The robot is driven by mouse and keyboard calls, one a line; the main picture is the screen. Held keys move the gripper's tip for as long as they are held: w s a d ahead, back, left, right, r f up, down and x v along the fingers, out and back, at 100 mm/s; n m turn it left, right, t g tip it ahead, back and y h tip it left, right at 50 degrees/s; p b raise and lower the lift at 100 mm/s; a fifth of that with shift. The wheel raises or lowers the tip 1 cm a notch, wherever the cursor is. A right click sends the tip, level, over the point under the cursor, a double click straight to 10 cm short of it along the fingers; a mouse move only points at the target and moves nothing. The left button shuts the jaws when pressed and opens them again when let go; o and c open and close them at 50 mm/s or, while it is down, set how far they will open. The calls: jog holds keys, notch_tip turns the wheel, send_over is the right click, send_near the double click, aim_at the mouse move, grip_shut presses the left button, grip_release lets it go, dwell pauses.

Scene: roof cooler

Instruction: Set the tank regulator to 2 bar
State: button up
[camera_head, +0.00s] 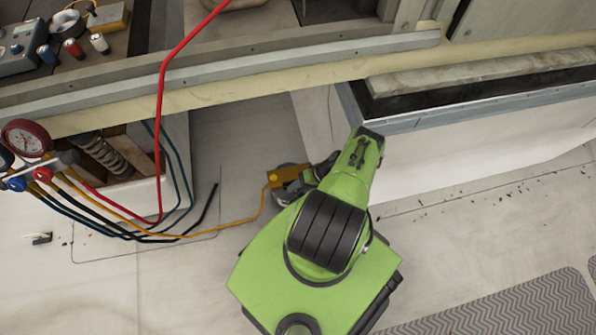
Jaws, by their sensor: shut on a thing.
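My green arm reaches from the bottom centre toward a small orange-yellow fitting (284,177) that appears to be the tank regulator. A yellow hose runs from it to the left. A grey round shape, perhaps the tank top (283,198), shows just below it. My gripper (293,187) is dark and partly covered by my own wrist. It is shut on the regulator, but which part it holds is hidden. I cannot read any pressure scale there.
A manifold with a red-rimmed gauge (26,138) and several coloured hoses stands at the left. A red hose (161,120) crosses upward. A white box wall (470,150) stands right of my wrist. Grey matting (510,305) lies lower right.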

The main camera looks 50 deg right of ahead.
jog(key=o, duration=1)
jog(key=p+v, duration=0.3)
jog(key=v, duration=1.2)
jog(key=shift+s+d+r, duration=0.2)
jog(key=shift+d+r, duration=0.05)
jog(key=shift+d, duration=0.05)
